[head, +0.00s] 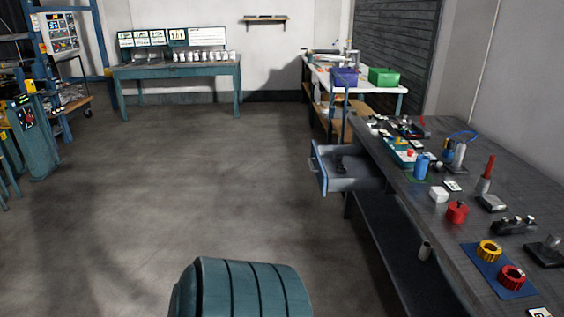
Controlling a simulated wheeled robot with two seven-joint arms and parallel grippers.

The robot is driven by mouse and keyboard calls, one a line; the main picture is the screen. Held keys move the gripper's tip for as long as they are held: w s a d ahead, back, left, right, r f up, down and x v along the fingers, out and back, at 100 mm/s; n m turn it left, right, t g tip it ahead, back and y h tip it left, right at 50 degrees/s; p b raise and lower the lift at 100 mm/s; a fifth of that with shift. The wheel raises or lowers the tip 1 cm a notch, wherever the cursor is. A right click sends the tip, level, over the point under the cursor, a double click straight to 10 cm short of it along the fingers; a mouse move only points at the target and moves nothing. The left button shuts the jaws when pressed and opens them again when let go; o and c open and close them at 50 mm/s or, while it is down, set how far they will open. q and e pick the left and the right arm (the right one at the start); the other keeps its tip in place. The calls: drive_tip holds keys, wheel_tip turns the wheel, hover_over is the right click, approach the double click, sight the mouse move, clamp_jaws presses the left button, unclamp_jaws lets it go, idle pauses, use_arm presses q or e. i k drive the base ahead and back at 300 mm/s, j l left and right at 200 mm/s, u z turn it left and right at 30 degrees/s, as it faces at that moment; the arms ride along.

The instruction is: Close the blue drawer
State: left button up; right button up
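The blue drawer (318,169) is at the right of the middle, under the far part of the long dark workbench (448,225). It is pulled out to the left of the bench. Its blue front panel faces left, and its open grey inside holds a small dark object (341,164). Neither of my grippers shows in the head view, so their state cannot be seen.
A ribbed teal barrel-like object (242,288) stands at the bottom middle. Tools, a blue can (421,167) and red and yellow rings lie on the workbench. A teal table (178,73) stands at the back. The grey floor (190,180) left of the drawer is clear.

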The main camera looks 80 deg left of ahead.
sight(363, 174)
drive_tip(key=u, duration=2.25)
drive_tip(key=i+z, duration=0.15)
drive_tip(key=z, duration=0.5)
drive_tip(key=i+j+z, duration=0.5)
drive_tip(key=i+j, duration=0.35)
drive_tip(key=i+j+z, duration=0.1)
drive_tip(key=i+j, duration=0.25)
drive_tip(key=j, duration=0.25)
drive_tip(key=i+j, duration=0.35)
drive_tip(key=j, duration=0.1)
